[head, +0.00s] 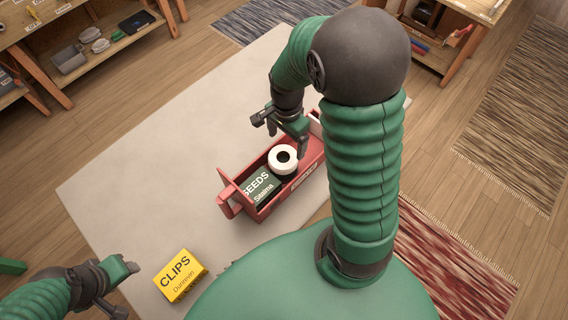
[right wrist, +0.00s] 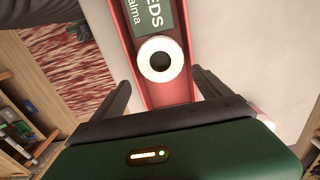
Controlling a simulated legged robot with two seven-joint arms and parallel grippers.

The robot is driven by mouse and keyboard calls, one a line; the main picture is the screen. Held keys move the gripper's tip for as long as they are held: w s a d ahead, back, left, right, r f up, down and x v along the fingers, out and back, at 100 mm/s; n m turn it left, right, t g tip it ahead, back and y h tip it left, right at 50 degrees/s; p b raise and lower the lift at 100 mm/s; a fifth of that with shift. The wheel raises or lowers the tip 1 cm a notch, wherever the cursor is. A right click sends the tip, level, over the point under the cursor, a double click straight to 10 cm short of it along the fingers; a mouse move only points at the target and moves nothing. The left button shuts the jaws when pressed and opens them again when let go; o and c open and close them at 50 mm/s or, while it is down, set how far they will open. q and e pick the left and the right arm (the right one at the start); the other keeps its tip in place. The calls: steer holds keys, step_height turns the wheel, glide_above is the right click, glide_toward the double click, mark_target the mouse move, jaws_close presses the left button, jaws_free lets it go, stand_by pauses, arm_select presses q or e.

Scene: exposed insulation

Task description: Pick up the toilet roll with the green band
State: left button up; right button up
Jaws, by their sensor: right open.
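A white toilet roll (head: 283,168) stands on end in a red carrier (head: 264,214), its dark hole facing up; no green band shows on it. It also shows in the right wrist view (right wrist: 146,62), just ahead of the gripper and roughly between the fingers. My right gripper (head: 284,136) is open and empty, at the roll's far side and apparently above it; the exact gap cannot be told. My left gripper (head: 124,290) is at the lower left, far from the roll, with its fingers apart and empty.
A dark green seeds box (head: 259,188) stands in the carrier beside the roll. A yellow clips box (head: 180,276) lies near my left gripper. The pale mat (head: 150,170) around the carrier is mostly clear. Wooden shelves (head: 90,50) stand at the back left.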

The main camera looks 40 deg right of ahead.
mark_target(283, 156)
steer(key=f, duration=0.4)
steer(key=a+f, duration=0.1)
steer(key=f, duration=0.1)
steer(key=shift+w+f+b, duration=0.2)
steer(key=shift+f+b, duration=0.15)
step_height(283, 156, down, 5)
steer(key=shift+f, duration=0.1)
steer(key=shift+s, duration=0.1)
steer(key=shift+c, duration=0.6)
steer(key=c, duration=0.9)
